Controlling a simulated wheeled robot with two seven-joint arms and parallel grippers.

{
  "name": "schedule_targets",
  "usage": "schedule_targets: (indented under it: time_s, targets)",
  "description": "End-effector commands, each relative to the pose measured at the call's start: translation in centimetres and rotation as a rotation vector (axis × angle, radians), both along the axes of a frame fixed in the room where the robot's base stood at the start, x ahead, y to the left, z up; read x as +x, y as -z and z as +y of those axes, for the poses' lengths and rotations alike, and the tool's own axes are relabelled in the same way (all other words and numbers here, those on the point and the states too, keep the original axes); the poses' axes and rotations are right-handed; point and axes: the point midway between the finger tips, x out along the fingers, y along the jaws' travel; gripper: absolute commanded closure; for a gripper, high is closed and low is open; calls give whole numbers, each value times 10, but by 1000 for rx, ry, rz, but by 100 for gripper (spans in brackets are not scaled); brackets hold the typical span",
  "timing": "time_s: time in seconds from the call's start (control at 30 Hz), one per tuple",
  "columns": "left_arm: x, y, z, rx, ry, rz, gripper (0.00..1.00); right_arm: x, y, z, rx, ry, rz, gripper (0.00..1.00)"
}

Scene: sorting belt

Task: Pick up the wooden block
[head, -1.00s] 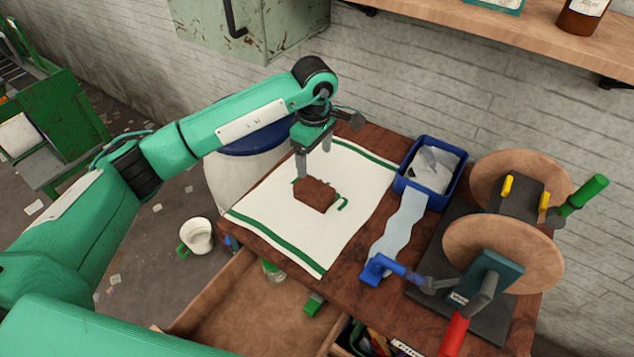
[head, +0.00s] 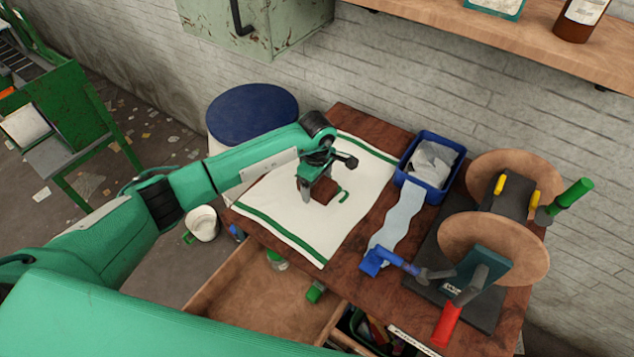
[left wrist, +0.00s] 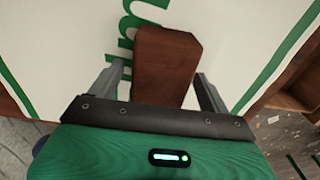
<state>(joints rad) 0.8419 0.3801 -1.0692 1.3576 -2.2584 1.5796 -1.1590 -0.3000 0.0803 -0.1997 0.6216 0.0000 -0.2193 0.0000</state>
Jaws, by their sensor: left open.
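The wooden block (head: 329,190) is reddish brown and lies on a white cloth with green stripes (head: 275,216) on the table. In the head view my left gripper (head: 318,190) is over the block and hides part of it. In the left wrist view the block (left wrist: 166,65) lies between the two open fingers of the left gripper (left wrist: 162,82). Narrow gaps show on both sides, and I cannot tell whether either finger touches it. My right gripper is not in view.
A blue bin (head: 431,168) with crumpled material stands right of the cloth. A blue-handled tool (head: 375,262) and a rig with round wooden discs (head: 494,248) fill the table's right side. An open drawer (head: 255,300) juts out in front. A wall shelf (head: 530,35) hangs above.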

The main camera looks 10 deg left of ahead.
Motion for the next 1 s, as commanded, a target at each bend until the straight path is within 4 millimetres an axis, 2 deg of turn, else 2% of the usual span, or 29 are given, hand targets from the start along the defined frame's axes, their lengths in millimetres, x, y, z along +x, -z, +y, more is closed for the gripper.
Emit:
schedule_targets:
  time_s: [0.23, 0.27, 0.5, 0.53, 0.83, 1.0]
  targets:
    - [0, 3, 0, 0, 1, -1, 20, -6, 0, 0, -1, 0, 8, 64]
    - [0, 3, 0, 0, 1, -1, 24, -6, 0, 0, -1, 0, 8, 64]
    - [0, 3, 0, 0, 1, -1, 71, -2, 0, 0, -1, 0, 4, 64]
    - [0, 2, 0, -1, 1, -2, 74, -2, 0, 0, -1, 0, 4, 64]
    - [1, 0, 0, -1, 1, -2, 74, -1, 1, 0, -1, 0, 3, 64]
    - [2, -14, -1, -3, 2, -4, 74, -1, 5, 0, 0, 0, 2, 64]
